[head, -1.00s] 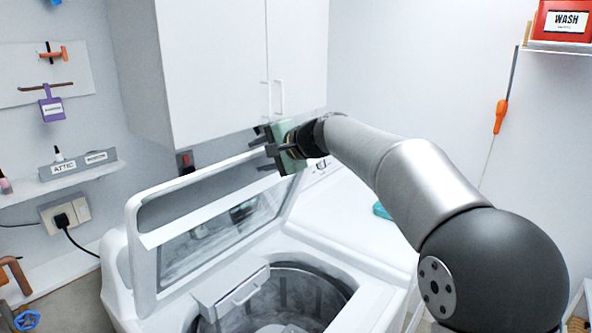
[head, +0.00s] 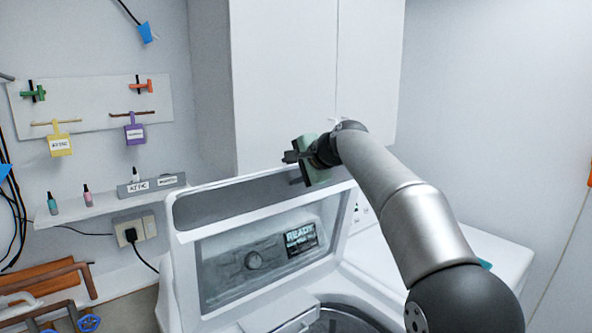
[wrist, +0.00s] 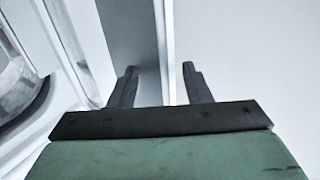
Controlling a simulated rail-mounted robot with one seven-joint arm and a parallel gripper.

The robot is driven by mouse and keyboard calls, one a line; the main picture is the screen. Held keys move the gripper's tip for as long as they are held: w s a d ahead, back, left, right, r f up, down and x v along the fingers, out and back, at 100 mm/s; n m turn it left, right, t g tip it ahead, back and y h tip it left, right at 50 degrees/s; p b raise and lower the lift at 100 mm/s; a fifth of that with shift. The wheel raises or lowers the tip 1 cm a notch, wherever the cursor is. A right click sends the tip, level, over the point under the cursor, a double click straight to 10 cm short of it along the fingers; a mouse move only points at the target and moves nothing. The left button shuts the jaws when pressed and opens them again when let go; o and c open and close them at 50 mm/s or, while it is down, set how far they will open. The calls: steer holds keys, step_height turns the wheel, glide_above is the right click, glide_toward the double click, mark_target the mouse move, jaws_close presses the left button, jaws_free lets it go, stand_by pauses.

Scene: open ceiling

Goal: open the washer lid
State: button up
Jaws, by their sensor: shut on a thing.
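The washer lid (head: 260,213), a white frame with a window, stands raised and tilted over the washer (head: 372,301), with the tub opening partly in view below. My gripper (head: 292,157) is at the lid's upper edge, near its right end in the head view. In the wrist view, the two dark fingers of my gripper (wrist: 160,78) straddle a thin white edge of the lid (wrist: 167,45). The gripper is shut on this edge; the exact contact is hard to see. The window reflects a knob and a READY display.
A white wall cabinet (head: 285,85) stands close behind the lid and gripper. On the left are a shelf (head: 100,211) with small bottles, a pegboard (head: 90,90) with hanging tags, and a plugged-in outlet (head: 135,230). Open space lies right of my arm.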

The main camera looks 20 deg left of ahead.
steer(key=shift+a+f, duration=0.2)
steer(key=shift+f, duration=0.55)
steer(key=o, duration=1)
steer(key=shift+o, duration=0.2)
steer(key=shift+w+a+f, duration=0.1)
steer(key=shift+a, duration=0.05)
steer(key=shift+r, duration=0.2)
steer(key=shift+d+r, duration=0.1)
steer(key=shift+d, duration=0.15)
steer(key=b+v, duration=0.4)
steer(key=v, duration=1.3)
steer(key=shift+r, duration=0.3)
